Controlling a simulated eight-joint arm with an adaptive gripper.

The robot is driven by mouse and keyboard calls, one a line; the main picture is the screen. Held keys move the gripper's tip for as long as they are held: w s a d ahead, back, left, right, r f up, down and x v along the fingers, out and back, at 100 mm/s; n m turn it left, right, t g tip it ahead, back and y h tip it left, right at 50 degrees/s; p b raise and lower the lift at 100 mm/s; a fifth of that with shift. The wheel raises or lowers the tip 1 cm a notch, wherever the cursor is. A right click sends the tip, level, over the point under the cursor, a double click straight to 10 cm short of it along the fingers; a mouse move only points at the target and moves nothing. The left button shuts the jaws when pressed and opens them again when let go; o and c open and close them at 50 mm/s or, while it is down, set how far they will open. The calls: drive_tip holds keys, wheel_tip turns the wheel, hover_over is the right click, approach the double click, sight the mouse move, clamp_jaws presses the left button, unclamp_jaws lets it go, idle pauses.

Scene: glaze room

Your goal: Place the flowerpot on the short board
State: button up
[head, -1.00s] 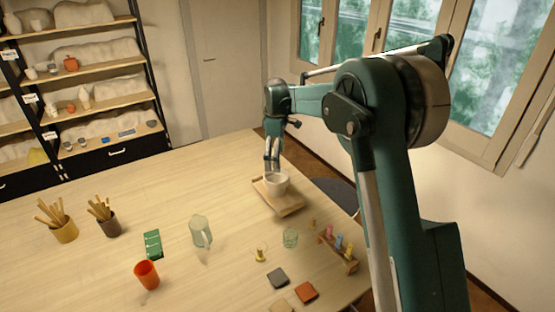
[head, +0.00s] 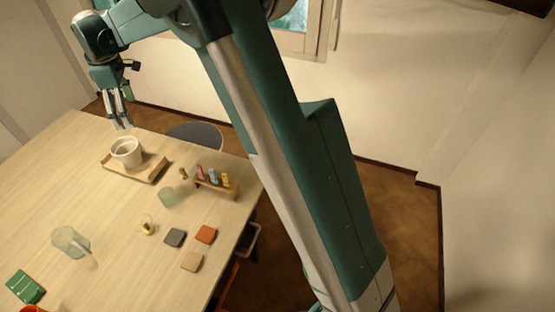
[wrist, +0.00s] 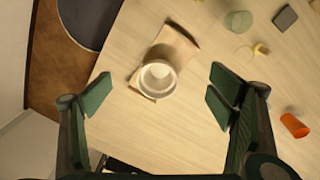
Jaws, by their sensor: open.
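The white flowerpot (head: 127,152) stands upright on the short wooden board (head: 150,178) near the table's far edge in the head view. In the wrist view the flowerpot (wrist: 158,78) sits toward the near end of the board (wrist: 174,45). My gripper (head: 121,122) is above and just behind the flowerpot in the head view, apart from it. In the wrist view my gripper (wrist: 158,97) has its fingers spread wide, with nothing between them touching either finger.
A rack with coloured pegs (head: 215,182) and a green glass (head: 167,197) stand right of the board. Several tiles, including a red one (head: 206,234), lie nearer. A clear jug (head: 71,241) and a green card (head: 26,287) are at left. A dark chair (head: 195,135) stands beyond the table.

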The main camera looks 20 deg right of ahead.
drive_tip(key=s+d+r+m+t, duration=0.2)
drive_tip(key=s+d+r+m, duration=0.3)
drive_tip(key=s+d, duration=0.65)
drive_tip(key=s+d+r+m+t, duration=0.1)
drive_tip(key=s+d+r+m, duration=0.2)
drive_tip(key=s+d+r, duration=0.6)
drive_tip(key=s+d+f+m+t, duration=0.1)
drive_tip(key=s+d+f+m, duration=0.1)
drive_tip(key=s+d, duration=0.3)
drive_tip(key=s+d+f+m+t, duration=0.1)
drive_tip(key=s+d+f+m, duration=0.2)
drive_tip(key=s, duration=0.9)
drive_tip(key=s+d+f+m+t, duration=0.1)
drive_tip(key=s+d+f+m, duration=0.1)
drive_tip(key=s+d+f, duration=0.3)
drive_tip(key=s+d, duration=0.2)
drive_tip(key=s, duration=0.1)
drive_tip(key=shift+s+d+m, duration=0.15)
drive_tip(key=shift+d+m, duration=0.15)
drive_tip(key=shift+d, duration=0.05)
